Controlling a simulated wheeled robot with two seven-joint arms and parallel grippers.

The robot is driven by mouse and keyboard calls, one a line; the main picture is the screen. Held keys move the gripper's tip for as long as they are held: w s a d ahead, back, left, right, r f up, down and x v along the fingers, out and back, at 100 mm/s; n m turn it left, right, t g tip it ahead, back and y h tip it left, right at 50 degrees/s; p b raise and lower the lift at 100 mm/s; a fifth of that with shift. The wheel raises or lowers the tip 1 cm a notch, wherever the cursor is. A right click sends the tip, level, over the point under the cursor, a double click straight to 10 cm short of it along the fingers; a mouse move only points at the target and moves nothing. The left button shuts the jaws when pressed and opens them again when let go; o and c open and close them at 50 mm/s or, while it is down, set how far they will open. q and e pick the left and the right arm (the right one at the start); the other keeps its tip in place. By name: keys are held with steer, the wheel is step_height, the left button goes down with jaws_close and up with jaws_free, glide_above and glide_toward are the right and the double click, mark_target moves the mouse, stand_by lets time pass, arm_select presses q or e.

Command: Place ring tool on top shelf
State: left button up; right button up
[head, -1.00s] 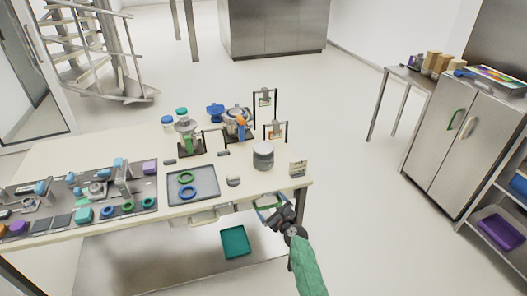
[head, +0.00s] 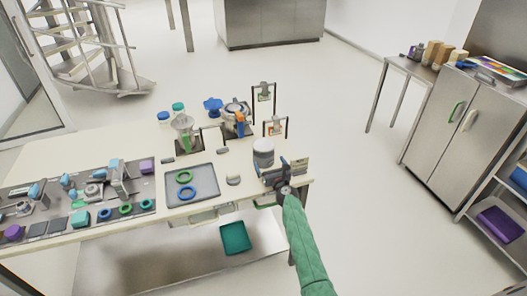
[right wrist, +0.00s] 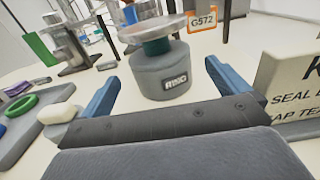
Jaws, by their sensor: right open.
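A grey round tool with a metal disc on top (head: 263,148) stands upright near the right end of the workbench. In the right wrist view this tool (right wrist: 163,72) shows a grey base with a label starting with R. My right gripper (head: 275,170) is just in front of it at the bench's right front corner. In the right wrist view the blue fingers of my right gripper (right wrist: 160,92) are spread, with the tool beyond and between them and nothing held. A green ring (head: 184,176) and a blue ring (head: 187,193) lie in a grey tray. My left gripper is out of view.
A lettered block (right wrist: 288,92) stands close to my right finger, and a small white block (right wrist: 62,113) near the left one. The grey tray (head: 205,193) lies left. A steel cabinet (head: 455,140) and open shelves with a purple bin (head: 500,226) stand right, across clear floor.

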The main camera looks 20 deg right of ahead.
mark_target(267, 160)
steer(key=w, duration=0.3)
steer(key=shift+f, duration=0.3)
steer(key=shift+w+a+r+b, duration=0.1)
steer(key=shift+w+r+b, duration=0.05)
steer(key=shift+w+b, duration=0.15)
steer(key=w, duration=0.2)
steer(key=w+b, duration=0.1)
steer(key=w, duration=0.1)
steer(key=shift+a+f+b, duration=0.1)
steer(key=shift+f+b, duration=0.2)
steer(key=shift+f, duration=0.1)
steer(key=shift+w+r, duration=0.1)
steer(key=shift+w, duration=0.1)
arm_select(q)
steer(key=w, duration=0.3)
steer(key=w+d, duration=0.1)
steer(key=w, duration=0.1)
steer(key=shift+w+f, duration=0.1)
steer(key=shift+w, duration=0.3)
arm_select(e)
steer(key=shift+a, duration=0.1)
steer(key=c, duration=1.3)
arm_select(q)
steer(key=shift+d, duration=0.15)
arm_select(e)
steer(key=shift+r, duration=0.1)
